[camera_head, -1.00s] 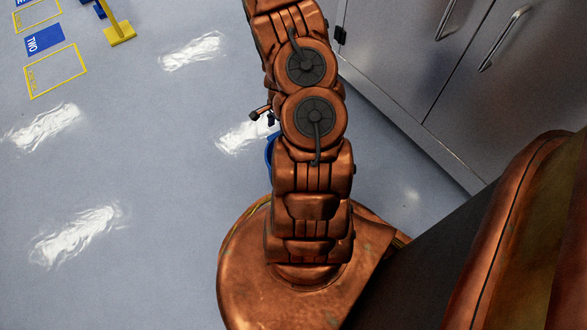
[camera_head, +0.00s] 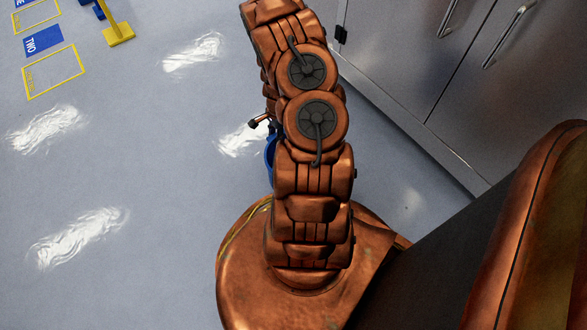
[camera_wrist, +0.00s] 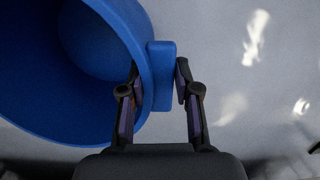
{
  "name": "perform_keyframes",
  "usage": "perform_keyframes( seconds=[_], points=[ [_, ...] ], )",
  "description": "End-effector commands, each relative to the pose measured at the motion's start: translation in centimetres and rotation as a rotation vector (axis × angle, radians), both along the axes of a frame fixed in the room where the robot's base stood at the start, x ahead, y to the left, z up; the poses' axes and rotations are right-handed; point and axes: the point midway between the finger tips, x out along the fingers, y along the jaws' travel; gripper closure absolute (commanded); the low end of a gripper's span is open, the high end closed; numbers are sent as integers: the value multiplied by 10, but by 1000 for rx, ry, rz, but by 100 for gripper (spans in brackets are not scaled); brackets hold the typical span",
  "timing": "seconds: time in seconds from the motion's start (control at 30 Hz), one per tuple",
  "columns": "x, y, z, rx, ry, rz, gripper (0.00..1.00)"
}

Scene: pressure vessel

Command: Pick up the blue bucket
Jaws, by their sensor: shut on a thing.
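The blue bucket (camera_wrist: 50,110) fills the left of the wrist view, its round opening showing. A flat blue block-like handle (camera_wrist: 161,76) stands out from the bucket's rim. My gripper (camera_wrist: 158,85) is shut on this handle, one dark finger on each side of it. The left finger reaches inside the bucket's wall. In the head view only a sliver of the bucket (camera_head: 270,158) shows at the left of my arm; my arm hides the rest and the gripper's fingers. I cannot tell whether the bucket touches the floor.
Grey cabinets with metal handles (camera_head: 503,37) stand at the upper right. A yellow stand foot (camera_head: 119,34) and a blue floor sign marked TWO (camera_head: 42,41) lie at the upper left. The pale floor (camera_head: 140,150) left of my arm is clear.

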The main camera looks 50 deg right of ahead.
Motion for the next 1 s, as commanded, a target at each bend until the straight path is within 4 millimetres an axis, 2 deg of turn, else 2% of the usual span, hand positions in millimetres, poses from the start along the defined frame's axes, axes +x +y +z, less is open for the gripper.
perform_keyframes(
  seconds=[0.03,0.17,0.73,0.87,1.0],
  points=[
    [0,0,0,0,1,0,86],
    [0,0,0,0,0,1,100],
    [0,0,1,0,0,1,100],
    [0,-1,12,-2,0,1,100],
    [1,-1,36,-3,-1,0,100]
  ],
)
